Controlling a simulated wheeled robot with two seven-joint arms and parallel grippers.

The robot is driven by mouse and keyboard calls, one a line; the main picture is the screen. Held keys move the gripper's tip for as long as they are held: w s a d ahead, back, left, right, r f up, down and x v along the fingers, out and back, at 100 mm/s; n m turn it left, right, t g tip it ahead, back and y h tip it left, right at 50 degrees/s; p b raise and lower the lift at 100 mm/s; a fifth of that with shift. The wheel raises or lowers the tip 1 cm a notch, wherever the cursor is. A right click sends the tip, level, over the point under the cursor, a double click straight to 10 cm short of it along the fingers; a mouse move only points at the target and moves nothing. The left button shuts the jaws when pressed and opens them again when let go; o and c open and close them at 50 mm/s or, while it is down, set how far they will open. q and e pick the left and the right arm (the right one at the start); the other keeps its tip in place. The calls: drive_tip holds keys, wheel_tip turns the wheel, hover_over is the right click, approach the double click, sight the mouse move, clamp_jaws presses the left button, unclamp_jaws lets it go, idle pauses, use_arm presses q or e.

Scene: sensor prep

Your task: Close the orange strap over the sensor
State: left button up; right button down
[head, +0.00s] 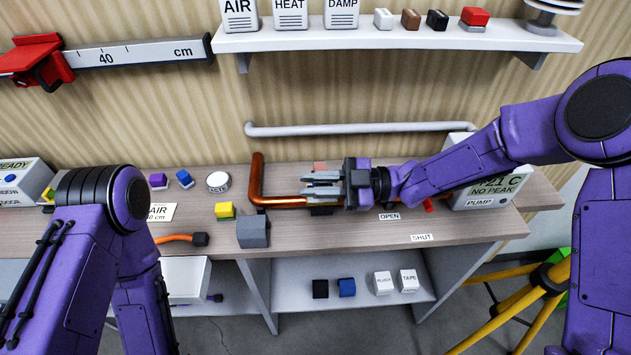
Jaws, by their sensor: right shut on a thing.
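My right gripper (320,185) reaches in from the right, its fingers pointing left above the bench, close to the copper pipe (275,201). It is shut on what appears to be the orange strap. A pinkish-orange part of the strap (320,167) shows just behind the far finger. A dark piece (320,211) shows below the near finger; I cannot tell if it is the sensor or the strap's base. The fingers hide most of the strap and the sensor's place. My left arm is folded at the left, and its gripper is not in view.
A grey block (253,232), a yellow block (224,211) and a white round tin (218,182) stand left on the bench. A pump box (484,195) stands at the right. A grey rail (360,128) runs behind, under a shelf (390,38). The front right bench is mostly clear.

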drive_tip(key=shift+f, duration=0.15)
drive_tip(key=c, duration=1.2)
unclamp_jaws()
drive_tip(key=shift+d, duration=0.1)
drive_tip(key=shift+d, duration=0.25)
drive_tip(key=d+b, duration=0.2)
drive_tip(key=d, duration=0.5)
drive_tip(key=shift+s, duration=0.1)
drive_tip(key=shift+f, duration=0.1)
